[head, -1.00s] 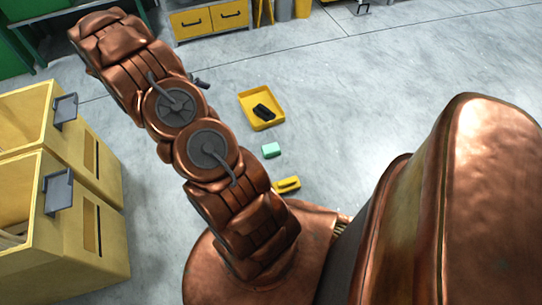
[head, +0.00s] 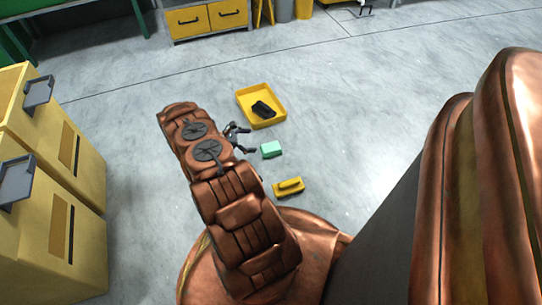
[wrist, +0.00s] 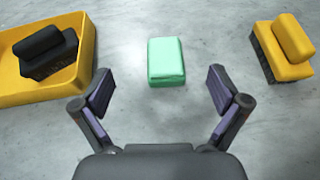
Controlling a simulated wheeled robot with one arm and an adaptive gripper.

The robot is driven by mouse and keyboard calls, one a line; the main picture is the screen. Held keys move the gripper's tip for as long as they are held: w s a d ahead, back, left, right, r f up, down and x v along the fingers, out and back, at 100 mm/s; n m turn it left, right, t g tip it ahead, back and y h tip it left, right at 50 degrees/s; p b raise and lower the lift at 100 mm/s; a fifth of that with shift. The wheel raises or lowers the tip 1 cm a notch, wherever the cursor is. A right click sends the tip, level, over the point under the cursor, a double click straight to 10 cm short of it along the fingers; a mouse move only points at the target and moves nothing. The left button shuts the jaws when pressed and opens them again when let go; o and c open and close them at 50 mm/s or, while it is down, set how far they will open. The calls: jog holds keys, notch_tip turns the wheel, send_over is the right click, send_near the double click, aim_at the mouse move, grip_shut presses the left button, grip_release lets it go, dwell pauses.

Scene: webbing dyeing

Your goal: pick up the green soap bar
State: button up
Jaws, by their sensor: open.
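The green soap bar (head: 271,149) lies on the grey floor between the yellow tray and a yellow brush. In the wrist view the soap bar (wrist: 166,61) is centred ahead of my gripper (wrist: 162,92), a little beyond the line between the fingertips. My gripper is open and empty, with one finger to each side of the bar's line and not touching it. In the head view my gripper (head: 246,140) is just left of the soap bar, low near the floor.
A yellow tray (head: 279,93) holding a black brush (head: 262,109) lies beyond the soap. A yellow-handled brush (head: 288,187) lies on the nearer side. Large yellow bins (head: 48,215) stand at the left. Yellow drawers (head: 208,20) are at the back. The floor right of the soap is clear.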

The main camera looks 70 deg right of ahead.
aim_at(266, 148)
jog(key=f, duration=0.1)
jog(key=s+f, duration=0.1)
jog(key=f, duration=0.1)
jog(key=f+b, duration=0.1)
jog(key=shift+s+d+f, duration=0.15)
jog(key=shift+s+d, duration=0.15)
jog(key=shift+s+d+f+n, duration=0.25)
jog(key=shift+s+f+n, duration=0.1)
jog(key=shift+f, duration=0.15)
jog(key=shift+b+x, duration=2.3)
jog(key=shift+x, duration=1.35)
jog(key=shift+c, duration=0.4)
jog(key=c, duration=1.3)
